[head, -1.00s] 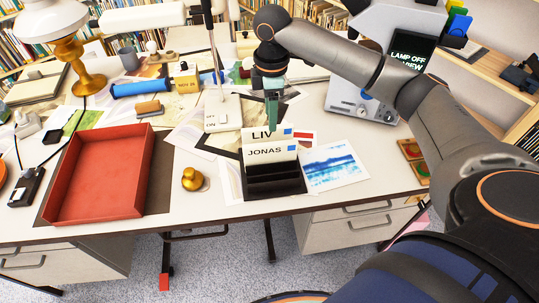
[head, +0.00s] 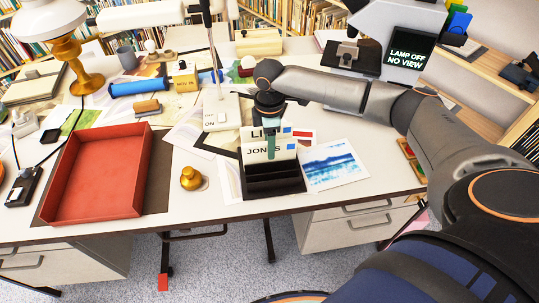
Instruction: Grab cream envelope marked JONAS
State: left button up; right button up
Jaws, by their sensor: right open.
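The cream envelope marked JONAS (head: 258,154) stands upright in a black letter holder (head: 274,187) near the front edge of the desk. The envelope marked LIV (head: 257,133) stands just behind it, partly covered. My right gripper (head: 270,152) points down at the envelopes, with its greenish fingers in front of part of the JONAS lettering. It is open; whether a finger touches the envelope cannot be told. My left gripper is not in view.
A red tray (head: 98,178) lies to the left, with a brass knob-like object (head: 191,178) between it and the holder. A blue-painted print (head: 334,164) lies right of the holder. A white lamp base (head: 221,110) stands behind.

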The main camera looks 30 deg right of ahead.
jog(key=shift+f, duration=0.2)
grip_shut()
dwell(0.3)
dwell(1.0)
